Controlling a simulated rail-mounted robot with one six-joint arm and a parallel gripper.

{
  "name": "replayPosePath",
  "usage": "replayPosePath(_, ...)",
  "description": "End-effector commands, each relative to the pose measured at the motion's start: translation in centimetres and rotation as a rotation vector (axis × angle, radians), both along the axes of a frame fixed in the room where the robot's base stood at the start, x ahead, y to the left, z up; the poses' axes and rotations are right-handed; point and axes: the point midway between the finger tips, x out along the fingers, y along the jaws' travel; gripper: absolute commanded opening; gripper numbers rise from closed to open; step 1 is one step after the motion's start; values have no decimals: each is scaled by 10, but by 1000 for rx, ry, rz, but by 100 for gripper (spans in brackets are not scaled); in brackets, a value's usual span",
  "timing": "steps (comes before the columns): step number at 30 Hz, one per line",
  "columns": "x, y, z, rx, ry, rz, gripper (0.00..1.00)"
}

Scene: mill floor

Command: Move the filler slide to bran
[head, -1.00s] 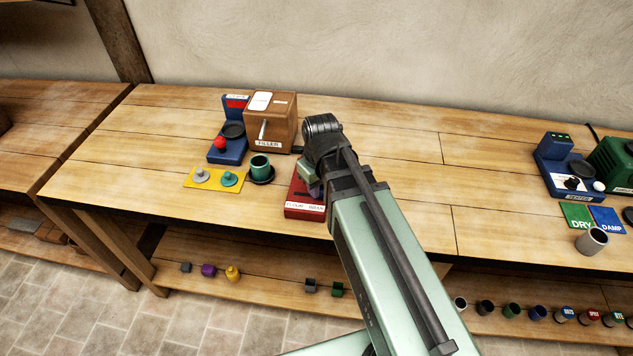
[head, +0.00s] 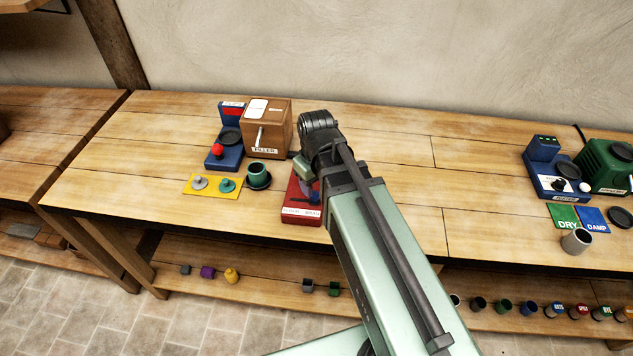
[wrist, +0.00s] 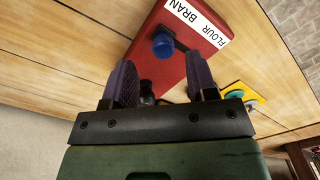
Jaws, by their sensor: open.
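A red box (head: 293,216) with a white FLOUR BRAN label stands on the bench, in front of the wooden filler (head: 272,127). The wrist view shows the red box (wrist: 190,72) close up, with its blue slide knob (wrist: 163,46) standing up from a dark slot. Bare slot shows on the knob's FLOUR side, so the knob seems nearer the BRAN end; its exact place is hard to tell. My gripper (wrist: 163,75) is open, with a purple finger on each side. The knob is in line with the gap, beyond the fingertips. In the head view my gripper (head: 309,192) is over the box and partly hides it.
A green cup (head: 258,168) on a dark saucer stands left of the box. Further left are a yellow plate (head: 213,192) with two knobs and a blue device (head: 222,158) with a red ball. Bench right of my arm is clear up to the blue tester (head: 545,180).

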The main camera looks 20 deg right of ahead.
Motion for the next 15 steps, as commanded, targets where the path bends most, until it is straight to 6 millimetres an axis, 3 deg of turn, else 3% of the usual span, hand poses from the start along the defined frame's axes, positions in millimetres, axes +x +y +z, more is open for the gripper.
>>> replayPosePath(1, 0, 0, 27, 0, 0, 0, 53)
replayPosePath(6, 0, -1, 65, -1, 1, -1, 53)
replayPosePath(9, 0, -1, 73, -1, 1, -1, 53)
replayPosePath(15, 0, -1, 71, -1, 1, -1, 53)
